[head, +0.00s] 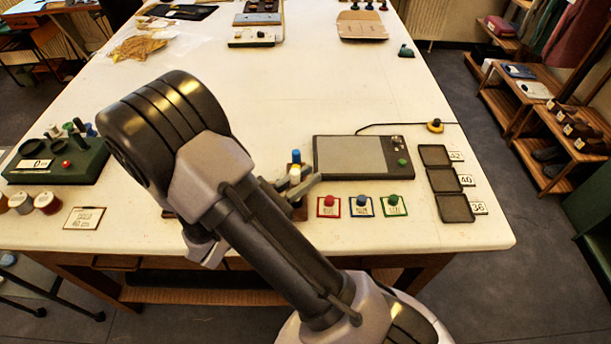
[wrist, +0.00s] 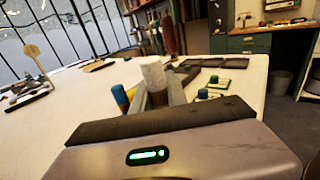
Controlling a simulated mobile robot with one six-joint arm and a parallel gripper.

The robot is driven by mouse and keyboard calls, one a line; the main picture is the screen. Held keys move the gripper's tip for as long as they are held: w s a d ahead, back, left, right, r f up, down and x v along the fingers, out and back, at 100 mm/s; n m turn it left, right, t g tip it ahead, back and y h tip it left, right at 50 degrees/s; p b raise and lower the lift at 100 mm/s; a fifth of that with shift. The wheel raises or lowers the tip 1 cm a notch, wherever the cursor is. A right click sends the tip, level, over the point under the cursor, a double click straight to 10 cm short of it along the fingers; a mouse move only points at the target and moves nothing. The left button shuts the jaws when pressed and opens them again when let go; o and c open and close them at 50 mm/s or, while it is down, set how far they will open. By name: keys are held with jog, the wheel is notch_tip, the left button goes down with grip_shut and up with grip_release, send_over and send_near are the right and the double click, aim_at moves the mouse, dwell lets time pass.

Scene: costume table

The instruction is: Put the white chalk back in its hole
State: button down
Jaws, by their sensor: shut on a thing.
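The white chalk (wrist: 153,74) stands upright between the fingers of my gripper (wrist: 157,97) in the wrist view, with its top above them. The fingers are shut on it. In the head view the white chalk (head: 294,174) shows as a small pale top beside my gripper (head: 299,187), just left of the grey board. A blue chalk (head: 296,155) stands close behind it, and it also shows left of the white one in the wrist view (wrist: 121,97). A yellow piece (wrist: 132,93) shows beside the blue. The hole and the chalk's lower end are hidden by my arm and gripper.
A grey board (head: 350,155) lies right of my gripper. Red, blue and green buttons on cards (head: 362,206) sit in front of it, with dark trays (head: 455,208) further right. A green box (head: 60,160) stands at left. The table's middle (head: 290,90) is clear.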

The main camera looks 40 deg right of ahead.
jog(key=shift+f, duration=0.1)
jog(key=shift+f+b, duration=0.35)
jog(key=shift+f, duration=0.3)
jog(key=shift+f, duration=0.35)
dwell(0.3)
jog(key=shift+f+b, duration=0.3)
jog(key=shift+f, duration=0.1)
jog(key=shift+f, duration=0.6)
dwell(0.6)
jog(key=c, duration=1.2)
grip_release()
jog(key=shift+c, duration=0.2)
